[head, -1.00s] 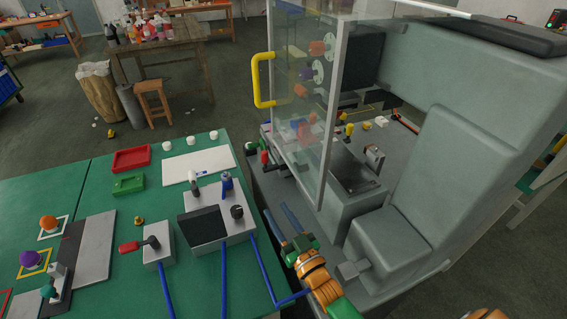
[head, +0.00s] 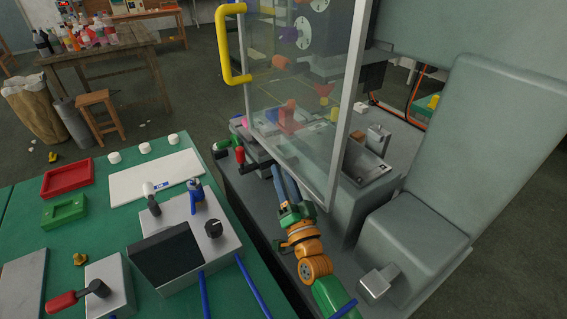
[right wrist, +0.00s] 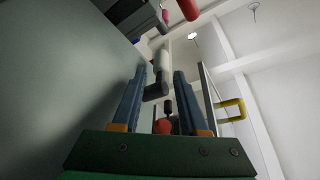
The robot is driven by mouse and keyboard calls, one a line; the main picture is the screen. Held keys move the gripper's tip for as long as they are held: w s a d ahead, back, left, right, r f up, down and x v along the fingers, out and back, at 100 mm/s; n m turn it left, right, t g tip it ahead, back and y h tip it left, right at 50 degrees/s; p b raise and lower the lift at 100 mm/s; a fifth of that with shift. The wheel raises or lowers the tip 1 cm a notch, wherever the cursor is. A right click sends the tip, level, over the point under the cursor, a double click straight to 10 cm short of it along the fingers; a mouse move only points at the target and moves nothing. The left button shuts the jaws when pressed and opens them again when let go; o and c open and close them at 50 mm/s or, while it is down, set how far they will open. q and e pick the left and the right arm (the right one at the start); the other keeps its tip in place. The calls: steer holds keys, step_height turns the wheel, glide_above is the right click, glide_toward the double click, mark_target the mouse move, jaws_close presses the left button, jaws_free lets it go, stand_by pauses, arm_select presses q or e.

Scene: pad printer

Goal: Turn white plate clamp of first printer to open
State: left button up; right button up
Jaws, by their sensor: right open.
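The first printer (head: 427,145) stands at right with a clear guard (head: 300,110) on its front. My right gripper (head: 283,172) is open, with its blue fingers reaching towards the clamps at the printer's front edge, near the lower edge of the guard. In the right wrist view, a white handle with a dark end (right wrist: 162,65), seemingly the white plate clamp, shows between and beyond the spread fingertips (right wrist: 160,78). I cannot tell whether the fingers touch it. In the head view I cannot make the white clamp out clearly. My left gripper is not in view.
A clamp with a red handle (head: 240,157) sits left of my right fingers. The guard has a yellow handle (head: 224,45). The green table (head: 120,215) holds a control box (head: 220,245), a red tray (head: 66,178) and a red-handled lever (head: 62,301).

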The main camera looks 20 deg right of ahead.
mark_target(277, 160)
steer(key=x, duration=0.5)
steer(key=shift+a+r, duration=0.1)
jaws_close()
stand_by(1.2)
